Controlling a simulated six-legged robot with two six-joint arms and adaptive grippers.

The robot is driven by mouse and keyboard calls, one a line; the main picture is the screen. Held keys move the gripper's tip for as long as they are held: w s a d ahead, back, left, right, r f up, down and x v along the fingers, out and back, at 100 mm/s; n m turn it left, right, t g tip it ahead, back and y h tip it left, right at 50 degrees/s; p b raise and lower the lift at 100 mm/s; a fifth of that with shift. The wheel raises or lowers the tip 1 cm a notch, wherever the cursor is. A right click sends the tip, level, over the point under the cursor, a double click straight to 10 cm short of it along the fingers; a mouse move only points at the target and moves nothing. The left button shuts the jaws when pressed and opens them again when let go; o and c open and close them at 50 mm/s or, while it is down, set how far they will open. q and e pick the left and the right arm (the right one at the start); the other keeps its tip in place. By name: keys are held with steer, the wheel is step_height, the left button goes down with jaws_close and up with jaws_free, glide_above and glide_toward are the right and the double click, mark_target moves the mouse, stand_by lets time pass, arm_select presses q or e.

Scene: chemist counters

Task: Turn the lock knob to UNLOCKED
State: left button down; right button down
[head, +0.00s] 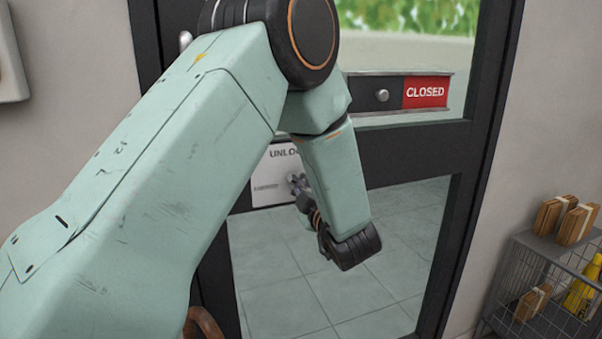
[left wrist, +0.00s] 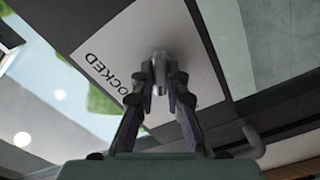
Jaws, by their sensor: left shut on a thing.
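The lock plate (head: 265,183), white with "UNLO" readable, is on the dark door frame, partly hidden behind my left arm. In the left wrist view the plate (left wrist: 112,50) shows tilted with "OCKED" readable. The grey metal lock knob (left wrist: 159,72) stands out from the plate, between the fingertips of my left gripper (left wrist: 160,88). The left gripper (head: 298,184) is shut on the knob; in the head view the knob is too small and covered to make out its turn. My right gripper is not in view.
A sign slider with a round knob (head: 382,95) and a red "CLOSED" panel (head: 426,92) is above on the door (head: 455,240). A bar-like handle (left wrist: 256,143) shows near the gripper. A wire basket (head: 545,285) with brown boxes (head: 575,222) stands at the right.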

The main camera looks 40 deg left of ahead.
arm_select(q)
steer(key=m+p, duration=1)
steer(key=m, duration=0.1)
steer(key=shift+r+m, duration=0.15)
steer(key=shift+m, duration=0.25)
stand_by(0.4)
steer(key=c, duration=1.4)
jaws_free()
steer(key=shift+o, duration=0.2)
steer(key=v, duration=1.2)
